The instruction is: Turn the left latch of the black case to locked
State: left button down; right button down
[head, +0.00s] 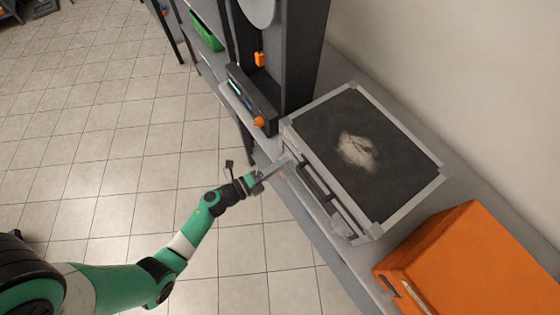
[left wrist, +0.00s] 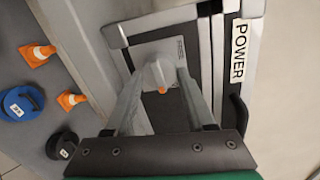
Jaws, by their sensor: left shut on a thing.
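The black case (head: 390,180) with silver edges lies closed on a grey bench, its front with the dark handle (head: 313,183) facing my arm. My left gripper (head: 287,162) reaches the front near the case's left corner. In the left wrist view, the left latch (left wrist: 158,73) is a light grey knob with a small orange mark on a grey plate. The fingers of my left gripper (left wrist: 160,80) close in on both sides of this knob and are shut on it. The knob's exact angle is hard to read. My right gripper is not in view.
An orange box (head: 465,260) stands right of the case. A dark upright machine (head: 255,95) with orange parts stands to its left. A white POWER label (left wrist: 239,50) shows beside the latch. Orange cones (left wrist: 38,54) and a blue weight (left wrist: 20,103) show at the left. Open tiled floor lies in front.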

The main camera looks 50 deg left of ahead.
pick_arm(q)
jog(key=shift+m, duration=0.4)
jog(key=shift+c, duration=1.3)
grip_release()
jog(key=s+a+p, duration=0.1)
jog(key=s+p, duration=0.1)
jog(key=s, duration=0.9)
jog(key=shift+s+r+p, duration=0.3)
jog(key=shift+r, duration=0.15)
jog(key=shift+a, duration=0.15)
